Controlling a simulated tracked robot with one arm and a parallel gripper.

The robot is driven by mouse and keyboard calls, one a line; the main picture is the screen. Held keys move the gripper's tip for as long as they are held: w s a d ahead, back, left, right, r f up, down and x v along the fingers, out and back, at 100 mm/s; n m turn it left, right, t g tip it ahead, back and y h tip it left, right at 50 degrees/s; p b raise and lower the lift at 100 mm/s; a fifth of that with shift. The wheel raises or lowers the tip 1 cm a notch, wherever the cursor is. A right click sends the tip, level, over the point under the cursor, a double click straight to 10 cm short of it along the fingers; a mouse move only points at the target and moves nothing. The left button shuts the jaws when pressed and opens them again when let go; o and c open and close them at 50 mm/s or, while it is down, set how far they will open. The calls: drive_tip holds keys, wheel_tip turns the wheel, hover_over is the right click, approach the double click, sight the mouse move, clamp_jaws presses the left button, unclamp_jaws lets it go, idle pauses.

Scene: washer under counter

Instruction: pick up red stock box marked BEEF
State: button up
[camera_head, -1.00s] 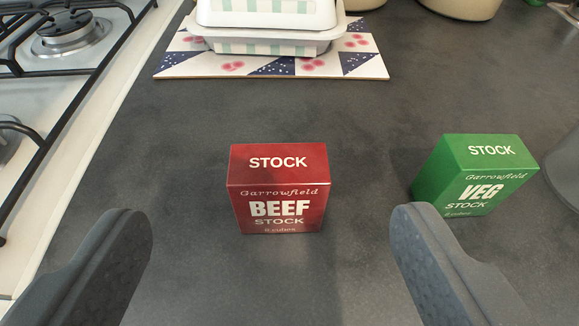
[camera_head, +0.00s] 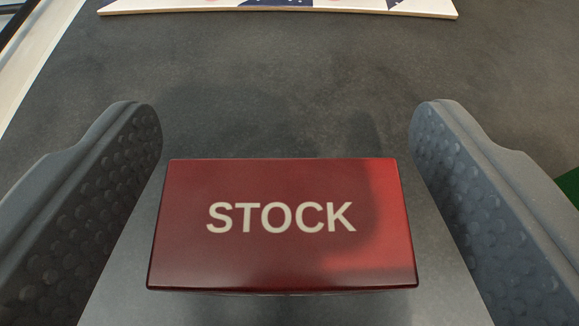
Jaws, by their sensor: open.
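The red stock box (camera_head: 283,260) stands upright on the dark grey counter, seen from above. Its top face reads STOCK; the front face with the word BEEF is hidden from this angle. My gripper (camera_head: 286,112) is open, with one dark padded finger to the left of the box and one to the right. The box lies between the two fingers. A narrow strip of counter shows on each side, and neither finger appears to touch the box.
The edge of the green box (camera_head: 571,186) shows at the far right, beyond the right finger. A patterned board (camera_head: 285,6) lies at the back. A pale hob edge (camera_head: 38,75) runs along the left. The counter (camera_head: 270,70) behind the red box is clear.

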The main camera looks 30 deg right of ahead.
drive_tip(key=shift+w+d+f, duration=0.2)
drive_tip(key=shift+w+f, duration=0.05)
drive_tip(key=shift+w, duration=0.05)
drive_tip(key=shift+c, duration=0.3)
drive_tip(key=c, duration=1)
drive_tip(key=shift+c, duration=0.2)
drive_tip(key=shift+r, duration=0.2)
